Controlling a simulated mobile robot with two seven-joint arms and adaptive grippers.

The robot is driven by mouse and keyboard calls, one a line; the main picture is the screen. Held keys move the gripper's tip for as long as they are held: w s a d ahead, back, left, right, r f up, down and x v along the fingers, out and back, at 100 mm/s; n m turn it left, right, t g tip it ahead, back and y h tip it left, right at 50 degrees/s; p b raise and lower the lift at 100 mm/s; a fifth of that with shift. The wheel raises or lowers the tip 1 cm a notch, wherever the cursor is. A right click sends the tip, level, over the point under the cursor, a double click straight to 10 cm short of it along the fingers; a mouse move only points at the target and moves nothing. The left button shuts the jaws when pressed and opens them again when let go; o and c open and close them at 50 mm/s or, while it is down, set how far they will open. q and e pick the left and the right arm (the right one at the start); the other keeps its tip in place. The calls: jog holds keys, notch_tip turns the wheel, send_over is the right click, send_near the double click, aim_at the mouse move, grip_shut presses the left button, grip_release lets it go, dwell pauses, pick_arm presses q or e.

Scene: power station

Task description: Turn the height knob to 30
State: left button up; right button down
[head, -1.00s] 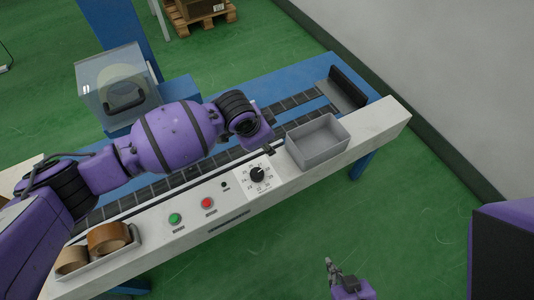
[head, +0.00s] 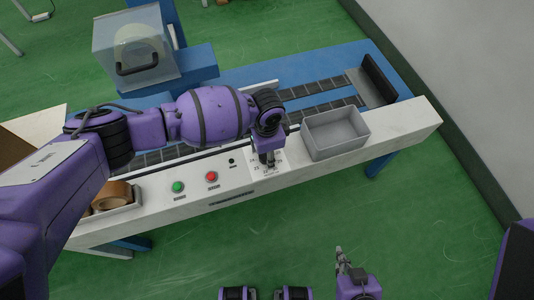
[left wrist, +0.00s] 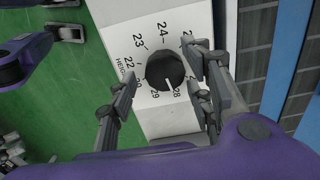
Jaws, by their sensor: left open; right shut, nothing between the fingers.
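The height knob (left wrist: 165,70) is a round black knob on a white numbered dial plate (left wrist: 150,22) in the left wrist view. Its white mark points towards the 28 and 29 side of the dial. My left gripper (left wrist: 163,82) is open, with its fingers spread on both sides of the knob; I cannot tell whether they touch it. In the head view my left gripper (head: 268,160) hangs over the dial plate (head: 256,171) and hides the knob. My right gripper (head: 340,258) is shut and empty, over the green floor in front of the machine.
A grey bin (head: 336,148) stands right of the dial on the white machine edge. A red button (head: 212,176) and a green button (head: 177,187) sit to its left, then a tray with tape rolls (head: 112,196). A clear cover (head: 140,48) stands behind.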

pick_arm(q)
jog(key=shift+f, duration=0.45)
jog(key=c, duration=1.1)
jog(key=shift+s+m, duration=0.1)
jog(key=shift+m, duration=0.2)
